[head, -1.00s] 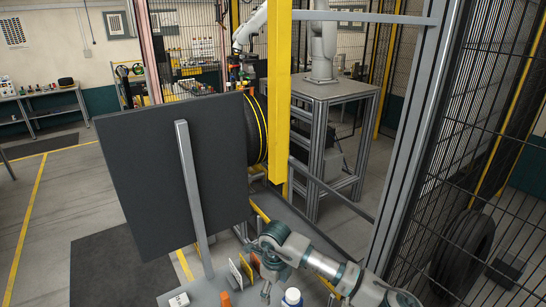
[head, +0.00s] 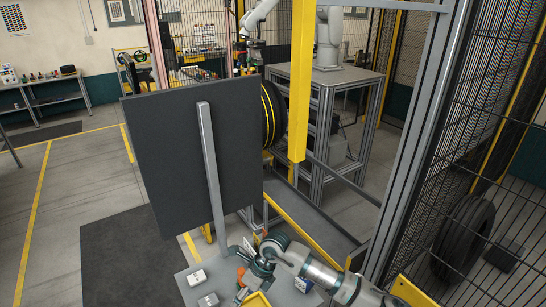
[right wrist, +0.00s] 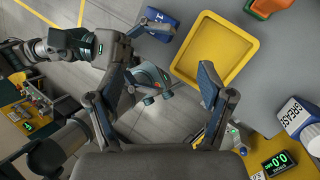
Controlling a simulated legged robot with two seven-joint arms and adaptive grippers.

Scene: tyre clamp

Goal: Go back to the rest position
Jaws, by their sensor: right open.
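My right gripper (head: 250,270) is over the grey bench (head: 180,275) at the bottom of the head view, its arm coming in from the right. In the right wrist view, its two blue-grey fingers (right wrist: 150,95) are spread apart with nothing held between them. A yellow tray (right wrist: 216,47) lies on the bench beyond the fingers, and its edge shows in the head view (head: 258,300).
A dark upright panel (head: 190,150) stands behind the bench, with a yellow-striped tyre (head: 270,115) partly hidden behind it. A yellow post (head: 301,80) and mesh fence (head: 480,120) stand to the right.

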